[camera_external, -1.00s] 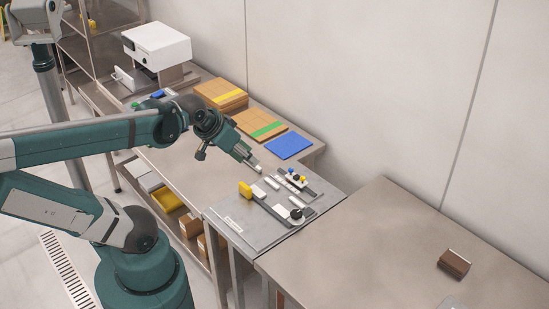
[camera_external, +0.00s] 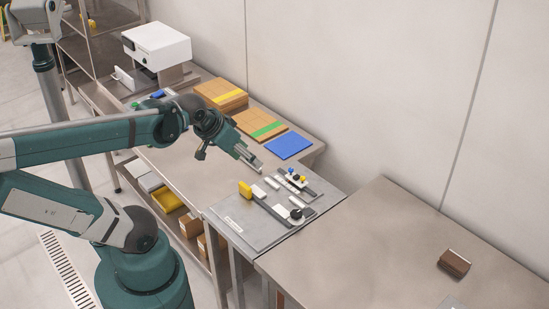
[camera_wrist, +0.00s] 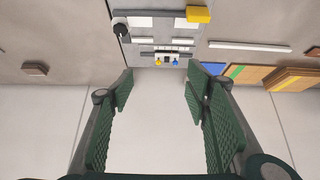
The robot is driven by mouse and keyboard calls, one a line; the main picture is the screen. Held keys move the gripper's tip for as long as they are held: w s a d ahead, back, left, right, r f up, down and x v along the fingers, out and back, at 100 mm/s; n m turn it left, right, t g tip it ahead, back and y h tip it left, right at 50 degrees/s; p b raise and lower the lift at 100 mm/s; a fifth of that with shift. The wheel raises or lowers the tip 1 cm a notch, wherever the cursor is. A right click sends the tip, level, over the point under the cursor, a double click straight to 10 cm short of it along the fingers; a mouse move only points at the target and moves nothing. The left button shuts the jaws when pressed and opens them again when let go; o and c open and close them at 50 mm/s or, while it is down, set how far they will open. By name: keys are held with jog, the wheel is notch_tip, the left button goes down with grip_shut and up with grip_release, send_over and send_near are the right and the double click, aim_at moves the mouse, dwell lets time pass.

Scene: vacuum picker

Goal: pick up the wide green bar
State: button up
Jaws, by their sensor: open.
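A wide green strip (camera_external: 268,129) lies across the top of a flat brown carton stack (camera_external: 249,120) on the steel bench; I cannot tell whether it is a loose bar. It also shows in the wrist view (camera_wrist: 236,71), at the right, beyond my right finger. My gripper (camera_external: 252,160) is above the bench, in front of the cartons and close to the grey fixture plate. In the wrist view my gripper (camera_wrist: 161,82) has its two green ribbed fingers wide apart with nothing between them.
A blue pad (camera_external: 288,146) lies right of the green strip, and a yellow-striped carton stack (camera_external: 219,94) left of it. The grey plate (camera_external: 243,229) carries a yellow block (camera_external: 245,189), white bars and black knobs. The right table (camera_external: 370,245) is mostly clear, with a brown block (camera_external: 454,264).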

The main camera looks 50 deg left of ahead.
jog(key=w+a+r+n+g+y+p, duration=0.1)
jog(key=w+a+n, duration=0.25)
jog(key=a, duration=0.45)
jog(key=w+a+r+n+g+y+p, duration=0.1)
jog(key=w+a+n, duration=0.1)
jog(key=w+a, duration=0.45)
jog(key=w+a+f+n+g, duration=0.1)
jog(key=a+f+n, duration=0.1)
jog(key=a, duration=0.8)
jog(key=w+a+f+n+g, duration=0.1)
jog(key=a+n, duration=0.1)
jog(key=a, duration=0.8)
jog(key=s+a+f+n+g+p, duration=0.1)
jog(key=s+a+f, duration=0.4)
jog(key=a, duration=0.6)
jog(key=s+a+f+n+g+h+p, duration=0.1)
jog(key=s+a+f+n, duration=0.3)
jog(key=a+f, duration=0.3)
jog(key=s+a+f+n+g+h+p, duration=0.1)
jog(key=s+a+f+n, duration=0.2)
jog(key=a, duration=1.3)
jog(key=shift+s+a+f, duration=0.2)
jog(key=shift+s+f, duration=0.55)
jog(key=shift+s, duration=0.05)
jog(key=shift+s+a+f, duration=0.15)
jog(key=shift+s+f, duration=0.55)
jog(key=shift+s, duration=0.05)
jog(key=shift+s+a+f+n, duration=0.15)
jog(key=shift+s+a+n, duration=0.05)
jog(key=shift+n, duration=0.05)
